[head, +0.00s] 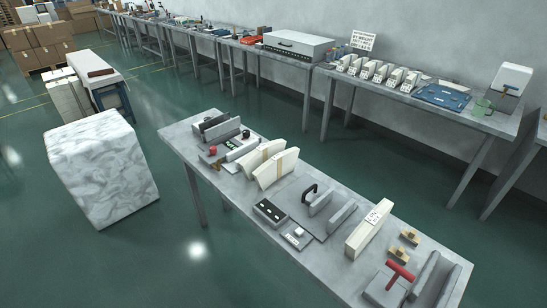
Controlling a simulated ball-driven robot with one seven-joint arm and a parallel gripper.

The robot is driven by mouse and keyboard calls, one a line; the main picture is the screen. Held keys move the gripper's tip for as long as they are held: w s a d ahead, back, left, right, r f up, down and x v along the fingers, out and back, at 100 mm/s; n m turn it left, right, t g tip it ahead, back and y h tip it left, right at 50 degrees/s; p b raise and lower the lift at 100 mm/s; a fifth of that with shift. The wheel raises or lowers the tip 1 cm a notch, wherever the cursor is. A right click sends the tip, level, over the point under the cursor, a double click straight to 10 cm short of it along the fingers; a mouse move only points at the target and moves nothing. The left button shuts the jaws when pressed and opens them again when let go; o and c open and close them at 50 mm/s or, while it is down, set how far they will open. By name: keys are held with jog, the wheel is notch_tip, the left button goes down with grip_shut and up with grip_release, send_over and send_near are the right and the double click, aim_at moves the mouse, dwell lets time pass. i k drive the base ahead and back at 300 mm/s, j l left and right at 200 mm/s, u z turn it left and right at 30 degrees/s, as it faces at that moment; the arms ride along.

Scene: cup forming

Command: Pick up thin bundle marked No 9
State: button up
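Several small white bundles with printed labels stand in a row on the back table, including one near the middle of the row (379,74). Their numbers are too small to read, so I cannot tell which is No 9. On the near table a longer pale bundle (369,230) stands on edge with a white label on top. Two more pale bundles with tan bands, one nearer the front (276,170), stand further left on it. My gripper is not in view.
The near grey table (330,180) also bears grey metal plates, a black-handled fixture (310,193) and a red-handled tool (400,272). A sign (362,41) stands behind the row. A marbled, wrapped block (102,165) stands on the left. Green floor is free between the tables.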

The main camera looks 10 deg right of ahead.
aim_at(256, 157)
jog(key=i+j+z, duration=0.2)
jog(key=i+j, duration=1.1)
jog(key=i+l, duration=0.35)
jog(key=l, duration=0.15)
